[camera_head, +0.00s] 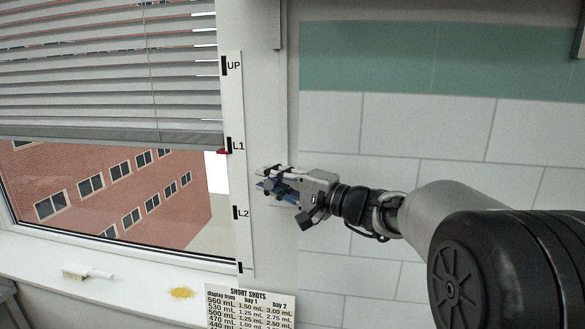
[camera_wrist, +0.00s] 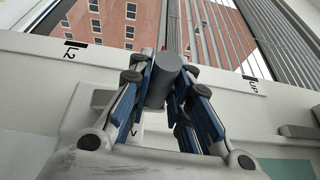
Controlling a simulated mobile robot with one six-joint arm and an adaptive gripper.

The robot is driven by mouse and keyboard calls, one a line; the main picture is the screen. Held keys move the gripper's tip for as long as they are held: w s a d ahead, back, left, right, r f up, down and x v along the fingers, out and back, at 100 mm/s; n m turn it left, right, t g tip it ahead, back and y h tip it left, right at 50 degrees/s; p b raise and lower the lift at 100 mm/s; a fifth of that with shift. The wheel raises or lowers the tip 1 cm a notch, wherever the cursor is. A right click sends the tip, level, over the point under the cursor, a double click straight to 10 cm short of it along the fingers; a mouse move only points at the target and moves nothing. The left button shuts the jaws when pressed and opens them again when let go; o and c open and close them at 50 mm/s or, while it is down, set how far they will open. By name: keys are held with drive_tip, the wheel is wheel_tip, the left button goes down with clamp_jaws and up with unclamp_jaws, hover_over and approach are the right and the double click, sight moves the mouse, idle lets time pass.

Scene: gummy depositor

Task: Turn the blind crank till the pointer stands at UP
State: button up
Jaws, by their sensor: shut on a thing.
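The blind (camera_head: 110,75) hangs part way down the window in the head view, its bottom rail near the L1 mark. The red pointer (camera_head: 222,152) stands just below L1 on the white scale strip (camera_head: 240,185), well below the UP mark (camera_head: 230,66). My gripper (camera_head: 262,180) is at the wall right of the strip, largely hiding the crank. In the wrist view, my gripper (camera_wrist: 160,100) is shut on the grey round crank knob (camera_wrist: 169,80), with a blue-padded finger on either side. The rest of the crank is mostly hidden.
A white sill (camera_head: 130,280) below the window holds a brush (camera_head: 88,272) and a yellow powder patch (camera_head: 181,292). A SHORT SHOTS chart (camera_head: 250,306) is below the strip. Tiled wall (camera_head: 400,125) lies behind my arm. A small ledge piece (camera_wrist: 298,131) juts at right in the wrist view.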

drive_tip(key=shift+a+r, duration=0.35)
drive_tip(key=shift+a, duration=0.1)
drive_tip(key=shift+w+a+f+b, duration=0.15)
drive_tip(key=shift+a+f+b, duration=0.15)
drive_tip(key=shift+a+b, duration=0.25)
drive_tip(key=shift+w+a+f+b, duration=0.1)
drive_tip(key=shift+a+f+b, duration=0.2)
drive_tip(key=shift+a+b, duration=0.25)
drive_tip(key=shift+a, duration=0.1)
clamp_jaws()
drive_tip(key=shift+f, duration=0.1)
unclamp_jaws()
drive_tip(key=shift+a+f+b, duration=0.15)
drive_tip(key=shift+f+b, duration=0.25)
drive_tip(key=shift+b, duration=0.05)
drive_tip(key=shift+w+a+f+b, duration=0.1)
drive_tip(key=shift+a+f+b, duration=0.1)
drive_tip(key=shift+f+b, duration=0.8)
drive_tip(key=shift+a+f+b, duration=0.2)
drive_tip(key=shift+f+b, duration=0.65)
drive_tip(key=shift+b, duration=0.25)
